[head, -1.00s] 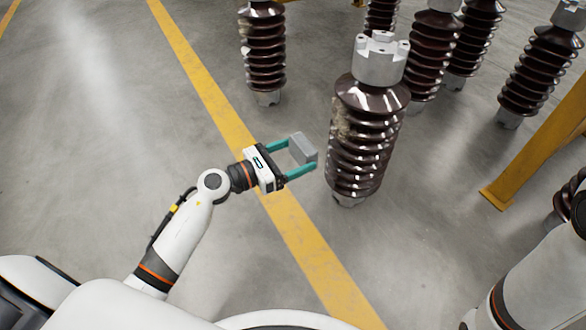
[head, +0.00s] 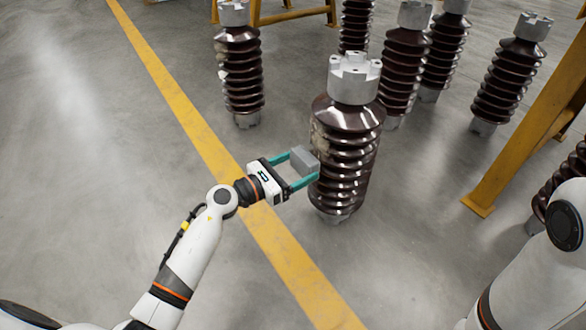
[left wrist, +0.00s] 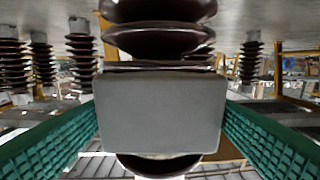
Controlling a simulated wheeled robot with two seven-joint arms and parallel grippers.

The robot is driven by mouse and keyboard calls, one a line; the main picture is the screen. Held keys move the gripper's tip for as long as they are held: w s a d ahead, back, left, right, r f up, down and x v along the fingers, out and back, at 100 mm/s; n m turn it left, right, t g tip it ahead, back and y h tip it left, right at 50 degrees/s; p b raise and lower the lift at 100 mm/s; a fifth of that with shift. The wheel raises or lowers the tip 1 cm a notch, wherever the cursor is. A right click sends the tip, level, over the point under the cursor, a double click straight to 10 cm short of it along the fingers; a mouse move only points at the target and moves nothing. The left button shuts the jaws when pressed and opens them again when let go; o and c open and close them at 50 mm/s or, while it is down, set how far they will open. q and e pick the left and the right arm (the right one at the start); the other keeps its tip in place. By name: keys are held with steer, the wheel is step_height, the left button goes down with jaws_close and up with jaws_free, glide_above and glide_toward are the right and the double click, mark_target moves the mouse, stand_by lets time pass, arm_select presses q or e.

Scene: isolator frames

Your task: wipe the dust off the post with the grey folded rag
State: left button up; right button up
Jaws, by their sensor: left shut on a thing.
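The post (head: 347,150) is a dark brown ribbed insulator with a grey metal cap, standing upright in front of my left arm. A pale dusty patch (head: 321,138) shows on its upper left side. My left gripper (head: 306,165) is shut on the grey folded rag (head: 304,158), a small block between its teal fingers. The rag is at the post's left side, just below the dusty patch; I cannot tell whether they touch. In the left wrist view the rag (left wrist: 162,112) covers the middle of the post (left wrist: 160,40). My right gripper is out of view.
Several similar insulators stand behind, one at the back left (head: 240,75) and one at the right (head: 510,80). A yellow frame leg (head: 500,170) stands to the right. A yellow floor line (head: 200,115) runs under my left arm. The floor at left is clear.

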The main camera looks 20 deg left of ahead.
arm_select(q)
steer(key=shift+x, duration=0.9)
stand_by(0.4)
steer(key=shift+r, duration=0.1)
